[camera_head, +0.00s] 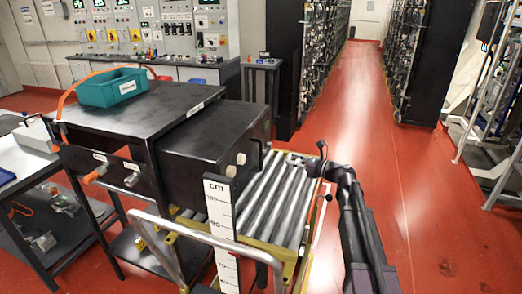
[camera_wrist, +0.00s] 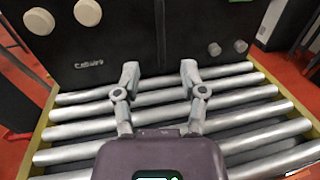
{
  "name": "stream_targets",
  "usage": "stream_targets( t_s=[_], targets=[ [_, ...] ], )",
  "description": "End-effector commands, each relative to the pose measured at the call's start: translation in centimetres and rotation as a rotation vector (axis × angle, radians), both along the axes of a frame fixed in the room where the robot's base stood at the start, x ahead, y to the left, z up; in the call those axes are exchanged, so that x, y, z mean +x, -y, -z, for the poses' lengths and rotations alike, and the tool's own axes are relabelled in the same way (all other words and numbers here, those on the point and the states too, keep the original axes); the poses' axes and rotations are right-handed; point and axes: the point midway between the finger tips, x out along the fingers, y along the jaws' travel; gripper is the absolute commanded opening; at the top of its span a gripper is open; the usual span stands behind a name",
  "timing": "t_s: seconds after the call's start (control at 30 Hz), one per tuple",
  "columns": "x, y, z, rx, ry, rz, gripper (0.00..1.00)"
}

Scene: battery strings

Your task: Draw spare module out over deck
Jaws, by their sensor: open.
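The spare module, a black box (camera_head: 205,135), sticks out to the right from under the black bench top (camera_head: 150,100). Its right end is at the left part of the roller deck (camera_head: 275,195). In the wrist view its dark front face (camera_wrist: 110,40) fills the top, with two cream knobs at left, two grey knobs at right and a narrow vertical strip in the middle. My gripper (camera_wrist: 159,75) is open, its fingers apart on either side of the strip's line, above the rollers. I cannot tell whether they touch the face.
A white cm scale (camera_head: 219,215) stands at the cart's near side, behind a grey handrail (camera_head: 165,228). A teal bin (camera_head: 113,87) sits on the bench. Dark battery racks (camera_head: 300,60) flank the aisle. The red floor (camera_head: 390,130) at right is clear.

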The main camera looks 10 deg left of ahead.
Motion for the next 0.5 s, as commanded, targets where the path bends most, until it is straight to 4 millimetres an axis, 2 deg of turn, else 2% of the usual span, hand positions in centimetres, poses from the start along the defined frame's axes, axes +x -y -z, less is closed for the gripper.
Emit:
stream_targets(
  t_s=[0.27, 0.5],
  targets=[
    [0.5, -1.2, 0.0, 0.000, 0.000, -0.001, 0.54],
    [1.7, -3.9, 0.0, 0.000, 0.000, -0.002, 0.54]
  ],
)
